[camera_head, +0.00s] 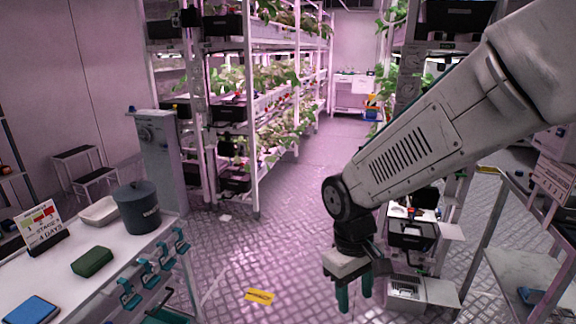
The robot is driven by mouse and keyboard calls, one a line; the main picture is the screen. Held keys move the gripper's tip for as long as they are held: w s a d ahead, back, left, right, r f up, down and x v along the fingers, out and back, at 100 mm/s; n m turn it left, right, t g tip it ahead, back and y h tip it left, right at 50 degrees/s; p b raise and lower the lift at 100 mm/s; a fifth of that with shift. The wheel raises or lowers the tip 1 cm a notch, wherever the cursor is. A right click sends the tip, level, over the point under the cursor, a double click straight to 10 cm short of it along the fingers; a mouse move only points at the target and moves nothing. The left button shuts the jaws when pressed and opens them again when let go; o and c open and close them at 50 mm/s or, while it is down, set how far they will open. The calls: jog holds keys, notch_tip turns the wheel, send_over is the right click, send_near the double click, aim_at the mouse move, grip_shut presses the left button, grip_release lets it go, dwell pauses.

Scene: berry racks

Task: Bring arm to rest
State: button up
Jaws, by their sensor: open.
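My gripper (354,294) hangs at the end of my white arm (415,140), which reaches in from the upper right. Its two dark green fingers point down and stand apart with nothing between them. The gripper is over the open floor, right of the white table. What lies directly under the fingertips is patterned floor.
A white table (30,291) at left holds a dark lidded pot (136,208), a green block (92,261), a blue item (31,310) and a sign (42,227). Plant racks (248,115) line the aisle. A cart (410,235) stands behind my gripper.

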jog(key=s+d+r+m+t+y, duration=0.1)
jog(key=s+d+r+m+t, duration=0.2)
jog(key=s+d+r, duration=1)
jog(key=s+m, duration=0.2)
jog(key=m, duration=0.1)
jog(key=shift+s+d+r, duration=0.15)
jog(key=shift+d+r, duration=0.2)
jog(key=shift+c, duration=1.1)
jog(key=shift+a, duration=0.15)
